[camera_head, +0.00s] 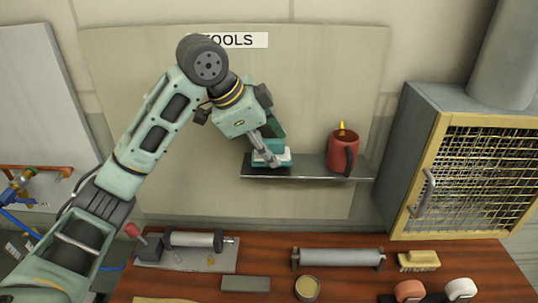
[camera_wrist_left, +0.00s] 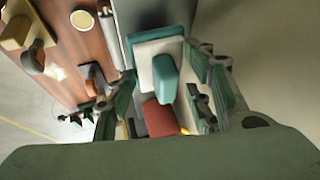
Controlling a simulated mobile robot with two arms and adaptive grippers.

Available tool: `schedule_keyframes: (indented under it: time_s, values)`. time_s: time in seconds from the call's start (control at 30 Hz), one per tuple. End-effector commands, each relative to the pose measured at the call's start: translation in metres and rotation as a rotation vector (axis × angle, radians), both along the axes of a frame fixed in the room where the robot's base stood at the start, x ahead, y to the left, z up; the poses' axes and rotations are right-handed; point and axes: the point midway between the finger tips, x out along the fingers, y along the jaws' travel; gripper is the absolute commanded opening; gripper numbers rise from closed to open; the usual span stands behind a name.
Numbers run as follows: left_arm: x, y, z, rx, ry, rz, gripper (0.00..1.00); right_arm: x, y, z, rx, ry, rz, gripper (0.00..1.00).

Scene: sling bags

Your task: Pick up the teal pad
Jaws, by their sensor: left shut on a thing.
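The teal pad (camera_head: 259,157), with a white layer, is at the left end of the grey wall shelf (camera_head: 310,174). In the left wrist view the pad (camera_wrist_left: 166,76) lies between the two fingers, with its teal and white layers showing. My left gripper (camera_head: 270,156) reaches down to the shelf from above and is shut on the pad. The fingers hide part of it in the head view. The pad appears at shelf height; I cannot tell whether it still touches the shelf. My right gripper is not in view.
A red mug (camera_head: 343,153) with a yellow tip sticking out stands on the shelf, right of the pad. A cabinet with a mesh door (camera_head: 480,175) is further right. The wooden bench (camera_head: 265,262) below holds rollers, a brush and a tin.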

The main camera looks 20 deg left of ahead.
Motion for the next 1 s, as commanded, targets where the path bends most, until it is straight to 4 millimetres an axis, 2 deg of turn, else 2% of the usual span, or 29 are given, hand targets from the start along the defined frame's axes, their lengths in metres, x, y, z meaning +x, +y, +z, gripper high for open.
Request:
schedule_keyframes:
  time_s: [0.3,0.33,0.57,0.8,1.0]
  values:
    - [0.000,-0.001,0.051,-0.001,-0.006,-0.002,0.21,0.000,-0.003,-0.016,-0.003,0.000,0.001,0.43]
    - [-0.004,-0.002,0.049,-0.001,-0.004,-0.003,0.21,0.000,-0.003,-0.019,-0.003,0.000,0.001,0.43]
    - [-0.057,-0.016,0.046,0.004,-0.009,-0.003,0.21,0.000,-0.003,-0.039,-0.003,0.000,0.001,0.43]
    - [-0.124,-0.035,0.048,0.003,-0.011,-0.002,0.21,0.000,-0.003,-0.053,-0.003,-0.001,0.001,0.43]
    - [-0.165,-0.047,0.049,0.003,-0.008,-0.003,0.21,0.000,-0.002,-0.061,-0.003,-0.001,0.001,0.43]
